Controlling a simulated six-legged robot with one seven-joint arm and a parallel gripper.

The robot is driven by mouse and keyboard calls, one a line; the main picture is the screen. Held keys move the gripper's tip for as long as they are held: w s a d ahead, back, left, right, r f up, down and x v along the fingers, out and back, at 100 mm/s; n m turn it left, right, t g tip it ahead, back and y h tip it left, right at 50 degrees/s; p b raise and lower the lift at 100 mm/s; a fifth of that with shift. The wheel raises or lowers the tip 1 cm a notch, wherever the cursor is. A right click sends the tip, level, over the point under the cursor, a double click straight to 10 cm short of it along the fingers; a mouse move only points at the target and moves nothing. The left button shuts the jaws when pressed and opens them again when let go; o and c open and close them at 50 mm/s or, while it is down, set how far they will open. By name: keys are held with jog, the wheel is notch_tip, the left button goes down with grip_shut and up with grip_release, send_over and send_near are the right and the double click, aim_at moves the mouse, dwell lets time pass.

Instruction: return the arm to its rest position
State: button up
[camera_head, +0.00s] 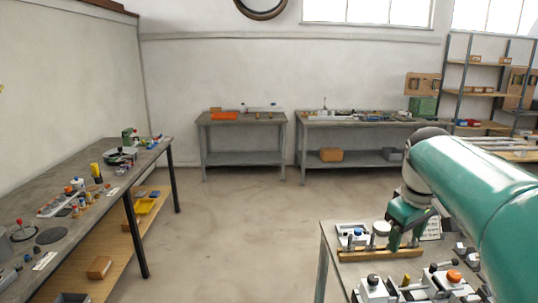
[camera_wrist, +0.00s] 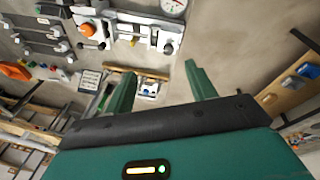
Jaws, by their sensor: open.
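My gripper (camera_head: 404,240) hangs from my green arm at the right of the head view, over the near right workbench (camera_head: 335,258). Its two green fingers point down beside a wooden rail (camera_head: 380,254) with small fixtures. In the wrist view my gripper (camera_wrist: 160,70) has its fingers spread apart, with nothing between them close to the tips. Behind the fingers a small white fixture with a blue part (camera_wrist: 149,88) shows on the bench. I cannot tell the exact height of the fingertips above the bench.
White clamp fixtures (camera_head: 375,287), one with an orange knob (camera_head: 454,276), stand on the bench close to my arm. A long side bench (camera_head: 60,170) holds small parts at left. Two grey tables (camera_head: 243,121) stand at the back wall. The floor (camera_head: 220,230) between is clear.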

jog(key=s+a+f+m+t, duration=0.1)
jog(key=s+a+f+m, duration=0.1)
jog(key=s+a+f, duration=0.2)
jog(key=s+a+f+m+t+y, duration=0.1)
jog(key=s+a+f+m+t, duration=0.1)
jog(key=s+a+f, duration=0.3)
jog(key=s+a, duration=0.4)
jog(key=s, duration=0.4)
jog(key=shift+s+a+f+m, duration=0.15)
jog(key=shift+s+a+m, duration=0.15)
jog(key=shift+a, duration=0.1)
